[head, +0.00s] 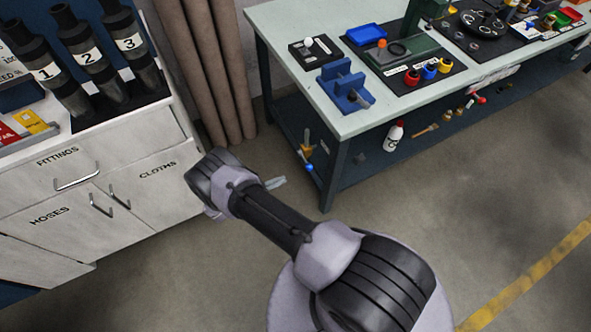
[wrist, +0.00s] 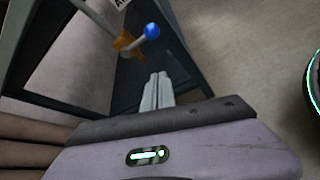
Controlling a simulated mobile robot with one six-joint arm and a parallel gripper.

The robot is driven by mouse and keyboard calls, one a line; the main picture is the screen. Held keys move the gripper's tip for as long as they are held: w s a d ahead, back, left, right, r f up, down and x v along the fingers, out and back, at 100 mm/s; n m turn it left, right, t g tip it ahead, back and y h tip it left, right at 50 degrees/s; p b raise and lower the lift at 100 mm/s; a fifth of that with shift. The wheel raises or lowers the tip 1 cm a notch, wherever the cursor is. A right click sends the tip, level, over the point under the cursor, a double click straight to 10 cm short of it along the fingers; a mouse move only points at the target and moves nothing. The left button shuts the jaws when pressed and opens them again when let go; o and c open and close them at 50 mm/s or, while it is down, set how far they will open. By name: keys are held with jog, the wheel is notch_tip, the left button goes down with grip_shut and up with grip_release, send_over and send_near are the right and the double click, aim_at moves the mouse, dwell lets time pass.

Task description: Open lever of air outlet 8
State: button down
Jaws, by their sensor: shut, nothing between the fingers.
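An air outlet with a brass-coloured valve (head: 307,151) and a blue-tipped lever (head: 308,167) is at the left end of the bench, below its top. In the wrist view the blue ball knob (wrist: 152,31) sits at the end of a short pale lever beside the brass valve body (wrist: 124,41). A label (wrist: 122,4) is cut off at the top edge; its number cannot be read. My gripper (wrist: 159,76) is shut and empty, its fingers pointing toward the outlet, apart from the knob. In the head view my gripper (head: 279,182) is left of the lever.
The bench (head: 300,62) with its dark leg (head: 334,180) stands beside the outlet. Open floor lies in front.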

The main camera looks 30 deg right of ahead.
aim_at(305, 161)
jog(key=b+x, duration=0.4)
jog(key=x, duration=0.6)
jog(key=r, duration=0.1)
jog(key=s+r, duration=0.1)
jog(key=r, duration=0.1)
jog(key=shift+s+d+r, duration=0.2)
jog(key=shift+s+r, duration=0.05)
jog(key=shift+r, duration=0.1)
jog(key=shift+p, duration=0.3)
